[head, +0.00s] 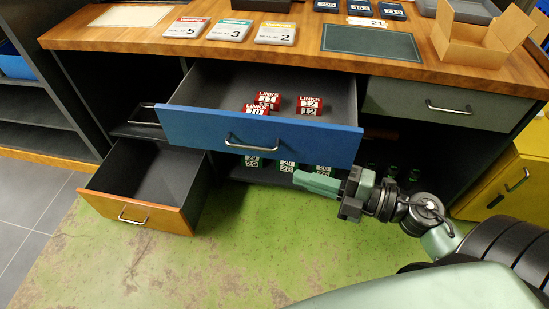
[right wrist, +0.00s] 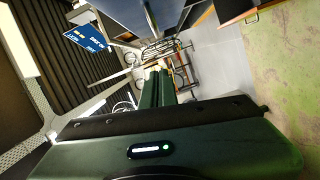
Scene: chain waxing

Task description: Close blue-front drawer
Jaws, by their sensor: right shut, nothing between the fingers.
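The blue-front drawer (head: 258,133) is pulled well out under the bench top in the head view. Red boxes labelled LINKS (head: 309,105) lie inside it. Its front has a silver bar handle (head: 250,143). My right gripper (head: 298,180) is shut and empty, its green fingers pointing left, below and in front of the drawer's right half. I cannot tell from this view how far it is from the drawer front. The right wrist view shows the closed green fingers (right wrist: 157,88) with nothing between them. My left gripper is not in view.
An orange-front drawer (head: 138,212) stands open at the lower left. A grey drawer (head: 440,105) at the right is closed. The wooden bench top (head: 120,38) carries label cards and an open cardboard box (head: 478,40). Green-labelled boxes (head: 287,164) sit on a shelf beneath. The green floor in front is clear.

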